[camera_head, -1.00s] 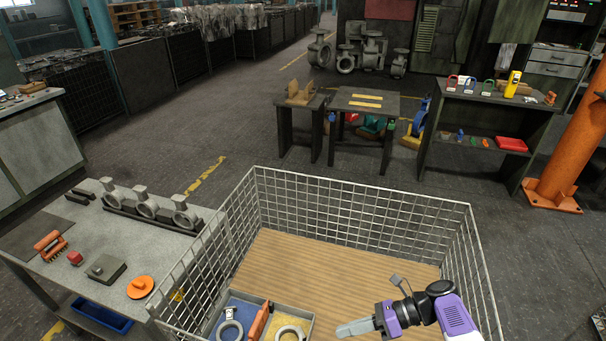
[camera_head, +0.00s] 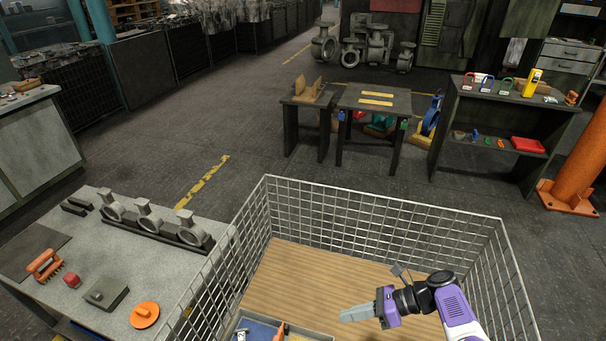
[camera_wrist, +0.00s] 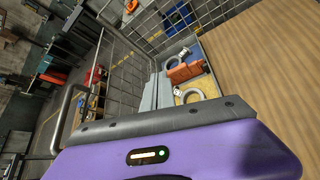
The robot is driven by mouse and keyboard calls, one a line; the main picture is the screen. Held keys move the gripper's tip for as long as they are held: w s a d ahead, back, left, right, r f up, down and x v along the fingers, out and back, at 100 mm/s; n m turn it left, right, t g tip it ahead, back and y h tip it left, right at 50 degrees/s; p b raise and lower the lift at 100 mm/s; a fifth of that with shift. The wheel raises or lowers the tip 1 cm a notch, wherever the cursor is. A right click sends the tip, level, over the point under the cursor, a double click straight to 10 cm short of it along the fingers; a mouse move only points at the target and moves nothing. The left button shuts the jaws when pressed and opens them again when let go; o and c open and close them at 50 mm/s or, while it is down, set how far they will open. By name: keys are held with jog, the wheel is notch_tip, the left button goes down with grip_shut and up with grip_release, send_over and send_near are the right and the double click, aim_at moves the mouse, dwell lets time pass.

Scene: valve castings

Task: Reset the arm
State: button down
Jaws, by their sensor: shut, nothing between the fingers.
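My gripper (camera_head: 356,313) is purple and black with grey fingers. It is shut and empty, held over the wooden floor of the wire basket (camera_head: 385,211) in the head view. The fingers point left in that view. In the wrist view the closed grey fingers (camera_wrist: 149,97) stand beyond the purple gripper body. Past them is a divided tray (camera_wrist: 207,57) holding grey rings and an orange tool (camera_wrist: 185,72). In the head view this tray (camera_head: 246,321) is cut off at the bottom edge.
A grey bench (camera_head: 207,263) stands left of the basket, with valve castings (camera_head: 146,222), an orange brush (camera_head: 46,266) and an orange disc (camera_head: 145,315). Small tables (camera_head: 374,103), a dark shelf unit (camera_head: 503,124) and an orange column (camera_head: 575,170) stand behind. The floor between is clear.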

jog(key=w+d+f+n+t+h, duration=0.2)
jog(key=w+d+h, duration=0.15)
jog(key=d, duration=0.25)
jog(key=w+d+f+n+t+h, duration=0.2)
jog(key=w+d+f+t+h, duration=0.15)
jog(key=d, duration=0.35)
jog(key=s+d+f+n+t+h, duration=0.1)
jog(key=s+d+n+t+h, duration=0.4)
jog(key=d, duration=0.6)
jog(key=s+a+r+n+t+b, duration=0.15)
jog(key=s+a+r+n, duration=0.3)
jog(key=s+r, duration=0.55)
jog(key=s+a+r+n+t+h, duration=0.1)
jog(key=s+a+r+n+t, duration=0.3)
jog(key=s+r, duration=0.55)
jog(key=s+a+r+n+t+b, duration=0.1)
jog(key=s+a+r+n, duration=0.6)
jog(key=s, duration=0.6)
jog(key=s+r+g, duration=0.1)
jog(key=s+g, duration=0.1)
jog(key=s, duration=0.6)
jog(key=shift+s+a+r+g+y, duration=0.15)
jog(key=shift+s+a+g+y, duration=0.15)
jog(key=shift+a+y, duration=0.1)
jog(key=shift+w+d+m, duration=0.1)
jog(key=shift+m, duration=0.15)
